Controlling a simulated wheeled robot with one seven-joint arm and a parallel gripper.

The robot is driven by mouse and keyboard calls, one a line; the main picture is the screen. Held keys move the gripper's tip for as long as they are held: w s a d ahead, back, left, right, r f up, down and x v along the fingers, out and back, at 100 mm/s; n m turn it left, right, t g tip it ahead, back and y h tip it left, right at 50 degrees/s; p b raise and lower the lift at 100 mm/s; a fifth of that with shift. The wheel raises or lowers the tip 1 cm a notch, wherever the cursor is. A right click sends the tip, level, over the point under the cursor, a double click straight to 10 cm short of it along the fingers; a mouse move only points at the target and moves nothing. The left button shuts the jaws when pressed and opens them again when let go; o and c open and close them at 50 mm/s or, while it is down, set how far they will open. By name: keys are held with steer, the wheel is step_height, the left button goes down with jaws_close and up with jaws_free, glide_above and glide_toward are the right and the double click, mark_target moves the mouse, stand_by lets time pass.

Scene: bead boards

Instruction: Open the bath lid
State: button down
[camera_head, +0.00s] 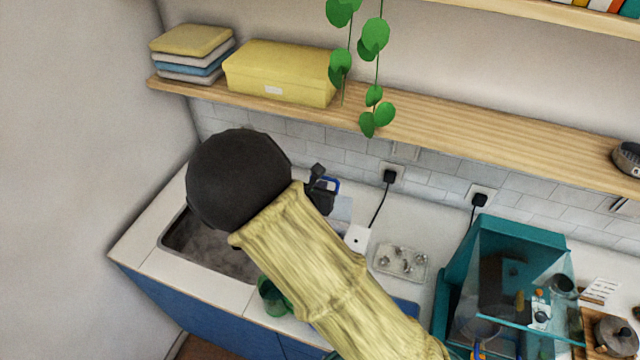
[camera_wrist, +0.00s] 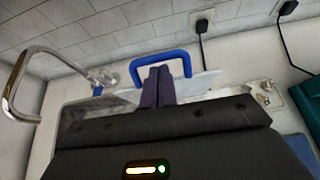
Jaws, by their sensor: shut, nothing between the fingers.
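The bath's blue loop handle (camera_wrist: 184,54) stands up from a pale, flat lid (camera_wrist: 203,84) in the wrist view. The lid looks lowered, but my gripper's dark body hides most of it and the bath. In the head view, the handle (camera_head: 331,182) and pale lid (camera_head: 341,211) show just right of my gripper. My gripper (camera_wrist: 157,70) is shut and empty, its two dark fingers side by side. The fingertips overlap the handle's opening in the wrist view; I cannot tell whether they touch it. My gripper also shows in the head view (camera_head: 320,182), partly behind my arm.
A sink (camera_head: 205,252) lies left, with a curved metal tap (camera_wrist: 22,80). A green cup (camera_head: 273,298) stands at the counter's front. A tray of small parts (camera_head: 401,262) and a teal cabinet (camera_head: 450,290) stand right. A wooden shelf (camera_head: 450,135) and hanging plant (camera_head: 375,38) are above.

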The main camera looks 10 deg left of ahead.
steer(key=shift+w, duration=0.15)
steer(key=shift+g, duration=0.6)
steer(key=w+b, duration=0.1)
steer(key=w, duration=0.1)
steer(key=w+d+b, duration=0.1)
steer(key=w, duration=0.2)
steer(key=shift+w+r, duration=0.1)
steer(key=shift+w, duration=0.05)
steer(key=s, duration=0.1)
steer(key=s+a+r, duration=0.1)
steer(key=s, duration=0.1)
steer(key=s+b, duration=0.1)
steer(key=s, duration=0.1)
steer(key=shift+a+r, duration=0.15)
steer(key=shift+a, duration=0.15)
steer(key=s+r, duration=0.5)
steer(key=r, duration=0.1)
steer(key=shift+a+r+b, duration=0.3)
steer(key=shift+a+b, duration=0.1)
steer(key=shift+a, duration=0.05)
